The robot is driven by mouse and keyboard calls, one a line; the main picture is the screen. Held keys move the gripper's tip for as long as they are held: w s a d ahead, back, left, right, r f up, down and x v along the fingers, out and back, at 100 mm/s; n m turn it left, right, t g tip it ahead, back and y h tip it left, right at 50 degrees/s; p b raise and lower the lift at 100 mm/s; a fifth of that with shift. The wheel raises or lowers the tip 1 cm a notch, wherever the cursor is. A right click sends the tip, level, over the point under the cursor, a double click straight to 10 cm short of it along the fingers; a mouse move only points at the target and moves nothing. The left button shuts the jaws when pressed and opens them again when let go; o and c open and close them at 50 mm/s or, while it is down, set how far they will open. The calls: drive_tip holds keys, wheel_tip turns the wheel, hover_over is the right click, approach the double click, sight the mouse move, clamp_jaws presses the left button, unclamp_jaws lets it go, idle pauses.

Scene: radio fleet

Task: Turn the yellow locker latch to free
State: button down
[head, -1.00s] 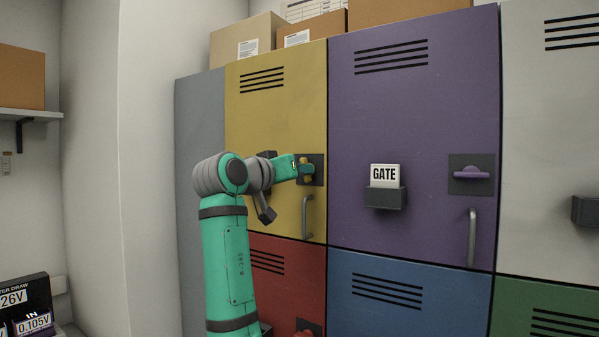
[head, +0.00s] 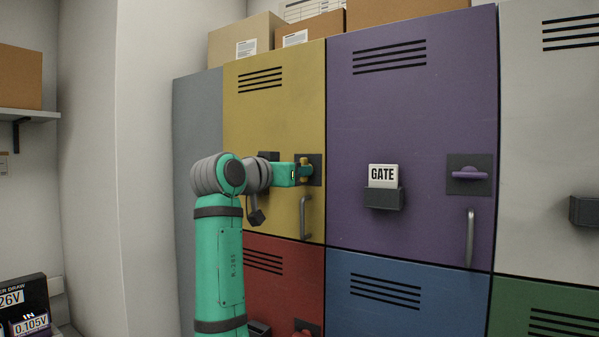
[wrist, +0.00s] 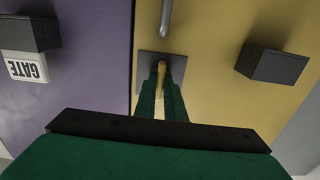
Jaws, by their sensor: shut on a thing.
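The yellow locker (head: 265,120) stands left of the purple one, its door flush with its neighbours. Its yellow latch (head: 304,163) sits on a dark square plate (head: 315,171) near the door's right edge. My gripper (head: 298,171) reaches it from the left and is shut on the latch handle. In the wrist view, which is upside down, the two green fingers (wrist: 161,92) close on both sides of the latch (wrist: 160,76), against its plate (wrist: 151,66). The fingers hide part of the latch. In the wrist view its handle runs roughly along the fingers; its exact angle is hard to tell.
A vertical door handle (head: 306,217) is just below the latch. A dark holder (head: 268,156) is on the yellow door behind my wrist. The purple locker (head: 420,110) has a GATE card (head: 383,176) and a horizontal purple latch (head: 470,175). The red locker (head: 270,270) is below.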

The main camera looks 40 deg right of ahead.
drive_tip(key=c, duration=1.8)
unclamp_jaws()
drive_tip(key=shift+w+a, duration=0.15)
drive_tip(key=shift+a, duration=0.15)
drive_tip(key=shift+c, duration=0.2)
drive_tip(key=v, duration=1)
drive_tip(key=shift+s, duration=0.25)
drive_tip(key=shift+a, duration=0.15)
